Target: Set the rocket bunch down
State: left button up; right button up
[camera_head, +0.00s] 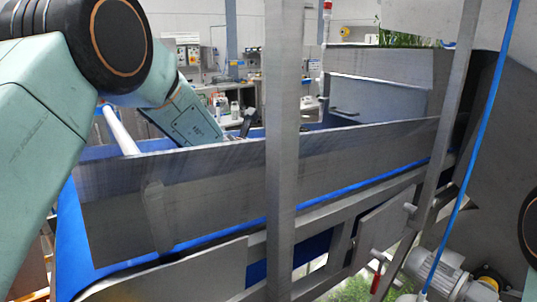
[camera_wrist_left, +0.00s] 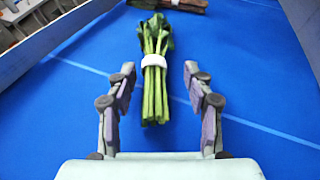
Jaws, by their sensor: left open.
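A bunch of green stems with dark leaves, the rocket bunch (camera_wrist_left: 155,92), lies on the blue belt (camera_wrist_left: 75,120) in the left wrist view. A white band (camera_wrist_left: 154,61) ties it, and its stem ends point toward my gripper. My left gripper (camera_wrist_left: 159,70) is open, with one finger on each side of the stems and a visible gap to both. In the head view my left arm reaches over the grey metal side wall (camera_head: 190,180) of the conveyor. That wall hides the bunch and most of the gripper there. My right gripper is not in view.
Another bunch with brownish stems (camera_wrist_left: 188,5) lies farther up the belt. Grey side walls (camera_wrist_left: 45,45) border the belt. A metal post (camera_head: 282,150) stands in front of the conveyor, and a blue hose (camera_head: 470,150) hangs at the right. The belt beside the bunch is clear.

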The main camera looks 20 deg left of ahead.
pick_arm(q)
jog(key=shift+a, duration=0.15)
jog(key=shift+a, duration=0.15)
jog(key=shift+s+r+p, duration=0.1)
jog(key=shift+r+p, duration=0.1)
jog(key=shift+p, duration=0.2)
jog(key=b+v, duration=0.3)
jog(key=v, duration=0.3)
jog(key=shift+s+r, duration=0.1)
jog(key=shift+s, duration=0.15)
jog(key=shift+s+a+r, duration=0.15)
jog(key=shift+s, duration=0.3)
jog(key=shift+w, duration=0.1)
